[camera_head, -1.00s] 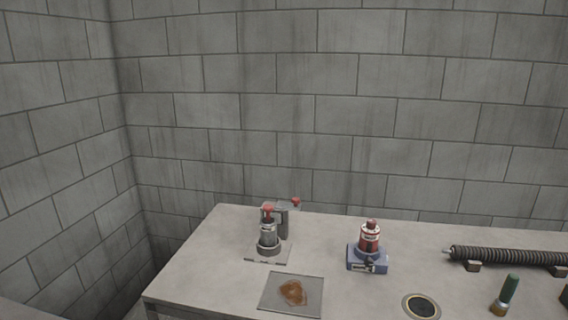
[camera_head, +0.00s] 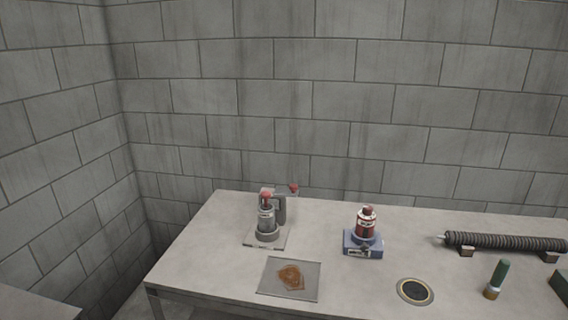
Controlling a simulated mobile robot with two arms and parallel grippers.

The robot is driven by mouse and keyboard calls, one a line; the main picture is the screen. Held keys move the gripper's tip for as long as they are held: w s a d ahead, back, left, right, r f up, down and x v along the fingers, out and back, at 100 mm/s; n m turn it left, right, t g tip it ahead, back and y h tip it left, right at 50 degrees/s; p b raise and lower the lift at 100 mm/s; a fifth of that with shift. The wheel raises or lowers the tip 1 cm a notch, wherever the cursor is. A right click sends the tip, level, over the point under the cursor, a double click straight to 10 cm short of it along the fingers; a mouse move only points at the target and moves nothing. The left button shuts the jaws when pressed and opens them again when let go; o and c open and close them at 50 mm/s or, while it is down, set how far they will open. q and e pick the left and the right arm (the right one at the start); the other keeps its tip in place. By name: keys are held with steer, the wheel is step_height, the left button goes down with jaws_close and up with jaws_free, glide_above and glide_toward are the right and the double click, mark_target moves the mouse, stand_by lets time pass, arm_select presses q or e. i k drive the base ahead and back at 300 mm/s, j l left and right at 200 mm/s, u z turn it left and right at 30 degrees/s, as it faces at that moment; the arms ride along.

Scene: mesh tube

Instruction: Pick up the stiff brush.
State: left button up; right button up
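A short upright tool with a dark green handle and a pale, brass-coloured lower end (camera_head: 497,279) stands slightly tilted near the right front of the table. It looks like the stiff brush, but its bristles are too small to make out. Neither of my grippers shows in the head view.
The grey table (camera_head: 205,255) stands by a block wall. On it are a grey device with red knobs (camera_head: 267,221), a red bottle on a blue base (camera_head: 365,234), a plate with a brown patch (camera_head: 308,284), a round dark inset (camera_head: 415,291), a ribbed tube on supports (camera_head: 505,241) and a green block (camera_head: 562,282).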

mark_target(492, 286)
steer(key=l+z, duration=0.1)
steer(key=z, duration=0.35)
steer(key=i+z, duration=0.1)
steer(key=z, duration=0.35)
steer(key=l+z, duration=0.1)
steer(key=z, duration=0.35)
steer(key=i+j, duration=0.05)
